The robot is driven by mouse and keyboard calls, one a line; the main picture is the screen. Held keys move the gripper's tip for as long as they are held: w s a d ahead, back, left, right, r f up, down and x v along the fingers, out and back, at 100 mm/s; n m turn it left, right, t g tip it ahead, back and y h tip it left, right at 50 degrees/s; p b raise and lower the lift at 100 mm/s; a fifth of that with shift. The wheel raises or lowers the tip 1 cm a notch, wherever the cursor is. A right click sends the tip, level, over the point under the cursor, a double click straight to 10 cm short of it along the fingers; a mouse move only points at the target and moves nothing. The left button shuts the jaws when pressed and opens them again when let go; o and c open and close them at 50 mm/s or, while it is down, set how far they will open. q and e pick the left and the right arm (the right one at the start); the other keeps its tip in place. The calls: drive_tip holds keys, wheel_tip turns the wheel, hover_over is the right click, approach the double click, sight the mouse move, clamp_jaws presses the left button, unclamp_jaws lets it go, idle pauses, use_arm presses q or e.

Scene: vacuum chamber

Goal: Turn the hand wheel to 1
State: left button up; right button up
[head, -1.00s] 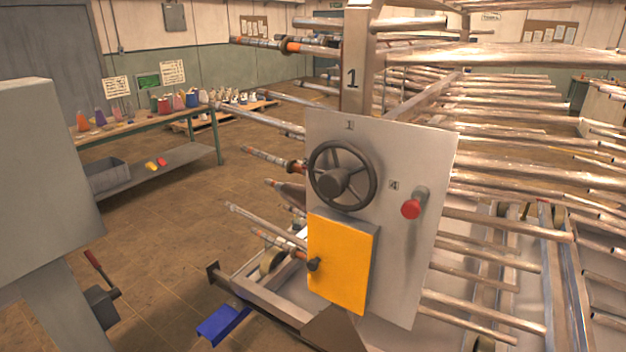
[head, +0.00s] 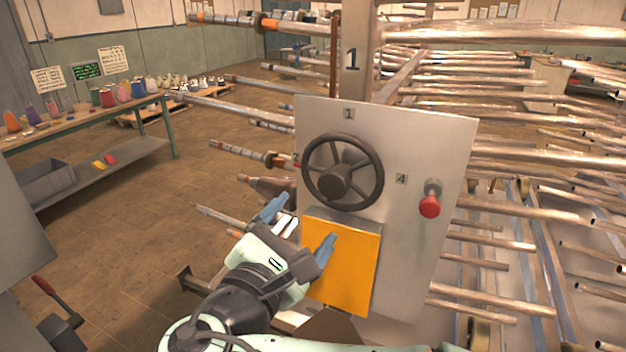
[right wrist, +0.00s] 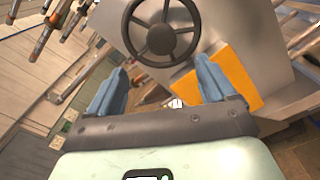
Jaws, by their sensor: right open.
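The dark hand wheel (head: 342,171) is mounted on the upper left of a grey panel (head: 420,250). The mark 1 (head: 348,114) is above the wheel and the mark 4 (head: 401,179) to its right. The wheel also shows ahead of the fingers in the right wrist view (right wrist: 161,32). My right gripper (head: 300,228) is open and empty, below and left of the wheel, with its blue fingers apart and not on the rim. In the right wrist view its fingers (right wrist: 163,88) stand either side of the wheel's lower area. My left gripper is not in view.
An orange box (head: 343,275) sits below the wheel, partly hidden by my right gripper. A red knob (head: 430,205) sticks out at the panel's right. Long metal bars (head: 500,155) spread behind the panel. A table with flasks (head: 130,105) stands at the left, with open floor between.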

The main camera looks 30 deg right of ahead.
sight(333, 186)
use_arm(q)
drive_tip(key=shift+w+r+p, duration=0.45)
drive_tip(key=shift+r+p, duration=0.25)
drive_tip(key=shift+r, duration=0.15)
use_arm(e)
drive_tip(key=x, duration=1.3)
drive_tip(key=shift+d, duration=0.25)
drive_tip(key=shift+s, duration=0.1)
drive_tip(key=shift+c, duration=0.3)
drive_tip(key=c, duration=1.4)
drive_tip(key=shift+o, duration=0.2)
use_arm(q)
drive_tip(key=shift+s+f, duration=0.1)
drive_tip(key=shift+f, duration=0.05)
